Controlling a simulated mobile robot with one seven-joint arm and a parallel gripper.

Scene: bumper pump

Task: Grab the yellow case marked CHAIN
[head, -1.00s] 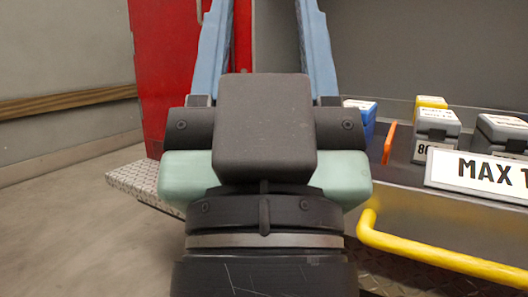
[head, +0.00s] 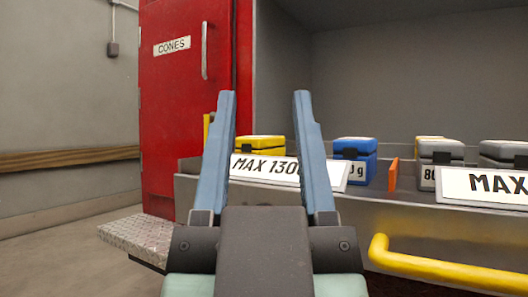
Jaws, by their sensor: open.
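Another yellow case (head: 428,138) barely shows behind a grey case (head: 440,150) at the right. My gripper (head: 264,97) is open and empty, its two blue fingers pointing up and away. In the picture the first yellow case lies between the fingers; the distance to it is unclear.
A blue case (head: 355,150), an orange divider (head: 393,174) and a second grey case (head: 503,153) stand to the right. A yellow rail (head: 440,271) runs along the front right. A red door (head: 185,110) marked CONES and a metal step (head: 120,237) are at left.

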